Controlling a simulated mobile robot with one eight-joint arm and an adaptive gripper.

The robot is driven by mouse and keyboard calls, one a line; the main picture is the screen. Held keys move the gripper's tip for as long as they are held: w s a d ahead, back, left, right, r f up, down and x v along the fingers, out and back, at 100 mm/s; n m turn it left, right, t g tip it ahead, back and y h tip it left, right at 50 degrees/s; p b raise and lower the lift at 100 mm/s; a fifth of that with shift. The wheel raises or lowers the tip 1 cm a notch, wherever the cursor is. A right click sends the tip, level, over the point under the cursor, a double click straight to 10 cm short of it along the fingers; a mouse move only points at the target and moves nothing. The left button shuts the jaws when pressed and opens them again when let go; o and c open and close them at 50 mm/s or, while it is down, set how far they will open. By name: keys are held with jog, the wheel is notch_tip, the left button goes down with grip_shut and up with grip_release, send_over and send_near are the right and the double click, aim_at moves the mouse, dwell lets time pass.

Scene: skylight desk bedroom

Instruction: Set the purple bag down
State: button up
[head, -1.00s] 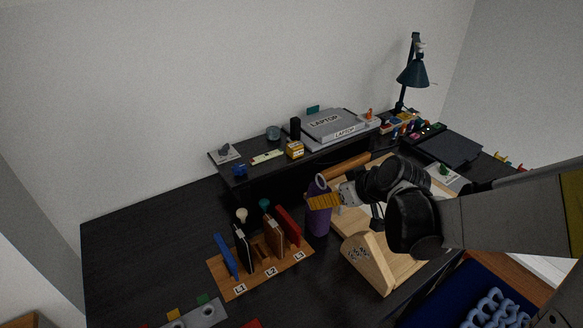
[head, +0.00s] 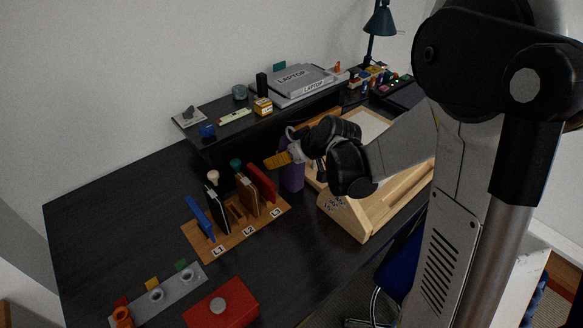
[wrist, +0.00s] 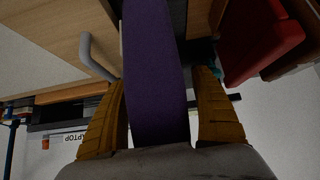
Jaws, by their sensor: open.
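The purple bag (head: 291,177) stands on the black desk, between the wooden slotted rack and the pale wooden easel-like stand. My gripper (head: 277,160) is at the top of the bag, and its dark wrist hides part of that area. In the wrist view the bag (wrist: 155,75) runs between the two yellow fingers of my gripper (wrist: 163,78). The fingers are open, with gaps visible on both sides of the bag. A grey curved hook or handle (wrist: 95,58) shows beside the left finger.
The slotted rack (head: 235,232), holding upright blue, brown and red items, is close on the left. The wooden stand (head: 345,218) is close on the right. A raised shelf with a laptop (head: 303,80) lies behind. A red box (head: 222,303) is at the front.

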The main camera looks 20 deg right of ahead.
jog(key=c, duration=1.5)
jog(key=shift+o, duration=0.2)
